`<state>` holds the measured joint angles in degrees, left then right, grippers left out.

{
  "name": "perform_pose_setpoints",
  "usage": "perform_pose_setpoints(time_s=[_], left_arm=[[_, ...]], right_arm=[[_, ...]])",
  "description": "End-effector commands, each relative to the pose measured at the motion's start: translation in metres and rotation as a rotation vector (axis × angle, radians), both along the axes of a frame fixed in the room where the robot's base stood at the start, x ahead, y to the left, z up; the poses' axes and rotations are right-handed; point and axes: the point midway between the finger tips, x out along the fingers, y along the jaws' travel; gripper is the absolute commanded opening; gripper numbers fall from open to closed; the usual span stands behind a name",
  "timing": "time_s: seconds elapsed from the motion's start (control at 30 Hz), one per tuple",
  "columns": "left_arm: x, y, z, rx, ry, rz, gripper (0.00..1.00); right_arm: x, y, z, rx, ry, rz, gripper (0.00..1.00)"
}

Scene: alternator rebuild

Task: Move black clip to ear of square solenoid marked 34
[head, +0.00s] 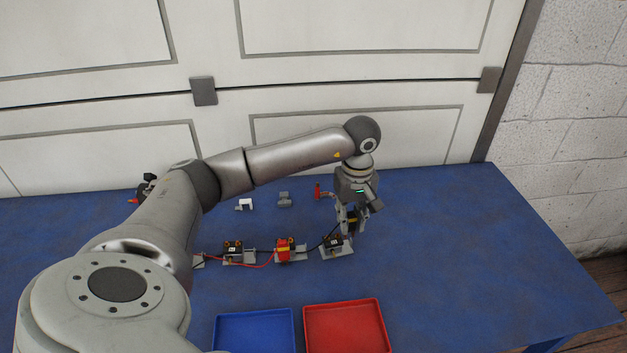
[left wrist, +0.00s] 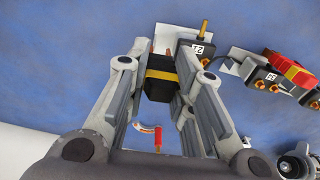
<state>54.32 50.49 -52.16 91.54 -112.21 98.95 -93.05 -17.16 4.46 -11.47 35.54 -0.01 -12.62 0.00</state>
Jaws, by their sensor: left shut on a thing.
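The black clip (left wrist: 160,78), with a yellow band and copper-coloured tips, is between the fingers of my left gripper (left wrist: 160,82). In the head view my left gripper (head: 350,222) holds the clip just above and right of the rightmost black solenoid (head: 331,244), which sits on a grey plate. In the left wrist view the clip's tips point toward that solenoid (left wrist: 195,52); I cannot tell whether they touch it. Its white label is too small to read surely. The middle solenoid (left wrist: 263,80) has a red clip (left wrist: 292,70) on it. My right gripper is not in view.
Another solenoid (head: 233,250) stands further left, with red and black cables along the row. A red-handled item (head: 318,191) and small grey parts (head: 285,199) lie behind. A blue tray (head: 255,312) and a red tray (head: 345,304) are in front. The table's right side is clear.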

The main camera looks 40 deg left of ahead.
Motion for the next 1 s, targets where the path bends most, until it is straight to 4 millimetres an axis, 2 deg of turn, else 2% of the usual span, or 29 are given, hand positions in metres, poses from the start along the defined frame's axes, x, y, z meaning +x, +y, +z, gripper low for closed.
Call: perform_pose_setpoints(time_s=[0.23, 0.3, 0.37, 0.87, 1.0], left_arm=[[0.001, 0.001, 0.049, 0.0, -0.003, 0.0, 0.0], [-0.002, 0.003, 0.057, 0.002, 0.001, 0.0, 0.0], [-0.013, 0.013, 0.049, 0.003, 0.005, -0.005, 0.0], [-0.082, 0.066, 0.048, 0.0, 0.025, -0.058, 0.0], [-0.083, 0.066, 0.027, -0.004, 0.026, -0.063, 0.0]], right_arm=[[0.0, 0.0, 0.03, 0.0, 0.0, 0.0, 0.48], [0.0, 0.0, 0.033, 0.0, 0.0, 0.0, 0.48], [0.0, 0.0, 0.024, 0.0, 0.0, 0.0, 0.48], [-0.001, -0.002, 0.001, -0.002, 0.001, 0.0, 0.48], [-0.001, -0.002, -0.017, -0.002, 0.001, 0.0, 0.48]])
